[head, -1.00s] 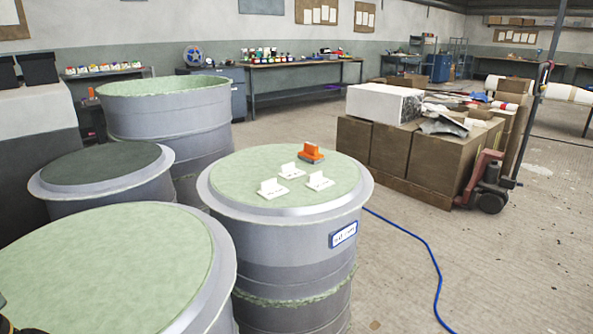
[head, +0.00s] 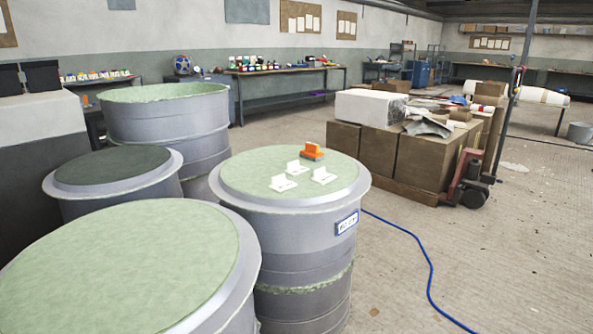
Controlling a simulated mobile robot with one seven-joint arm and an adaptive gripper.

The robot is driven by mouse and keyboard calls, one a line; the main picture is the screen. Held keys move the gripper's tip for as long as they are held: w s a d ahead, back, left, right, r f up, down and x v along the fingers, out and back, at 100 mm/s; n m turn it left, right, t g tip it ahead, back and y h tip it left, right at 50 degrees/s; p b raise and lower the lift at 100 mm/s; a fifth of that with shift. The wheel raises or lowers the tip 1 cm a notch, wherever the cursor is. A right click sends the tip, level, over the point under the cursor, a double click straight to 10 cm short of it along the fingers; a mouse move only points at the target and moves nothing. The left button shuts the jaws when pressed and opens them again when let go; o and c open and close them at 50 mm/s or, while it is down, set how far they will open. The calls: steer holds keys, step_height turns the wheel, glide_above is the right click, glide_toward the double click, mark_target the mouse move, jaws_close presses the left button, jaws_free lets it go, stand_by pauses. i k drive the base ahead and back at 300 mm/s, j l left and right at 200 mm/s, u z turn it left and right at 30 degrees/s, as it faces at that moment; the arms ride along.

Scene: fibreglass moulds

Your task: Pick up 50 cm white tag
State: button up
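Three white tags stand on the green top of a grey drum-shaped mould (head: 240,185). One tag (head: 284,184) is at the front left, one (head: 323,176) at the front right, and one (head: 298,168) behind them. Each has a flat base and an upright plate. Their markings are too small to read, so I cannot tell which is the 50 cm one. My gripper is not in view.
An orange tool (head: 312,151) lies behind the tags on the same top. Other moulds stand close by: a large green-topped one (head: 120,265), a dark-topped one (head: 112,165) and a tall one (head: 165,115). A blue hose (head: 431,265) crosses the open floor at right, near a loaded pallet (head: 420,165).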

mark_target(294, 169)
steer(key=i+l+u, duration=0.15)
steer(key=l, duration=0.35)
steer(key=i+l+u, duration=0.15)
steer(key=i+l, duration=0.15)
steer(key=l, duration=0.2)
steer(key=i+l+u, duration=0.1)
steer(key=l, duration=0.4)
steer(key=i+l+u, duration=0.15)
steer(key=l, duration=0.4)
steer(key=i+l+u, duration=0.15)
steer(key=l, duration=0.4)
steer(key=i+l+u, duration=0.15)
steer(key=l, duration=0.45)
steer(key=l+u, duration=0.1)
steer(key=l, duration=0.45)
steer(key=i, duration=1.05)
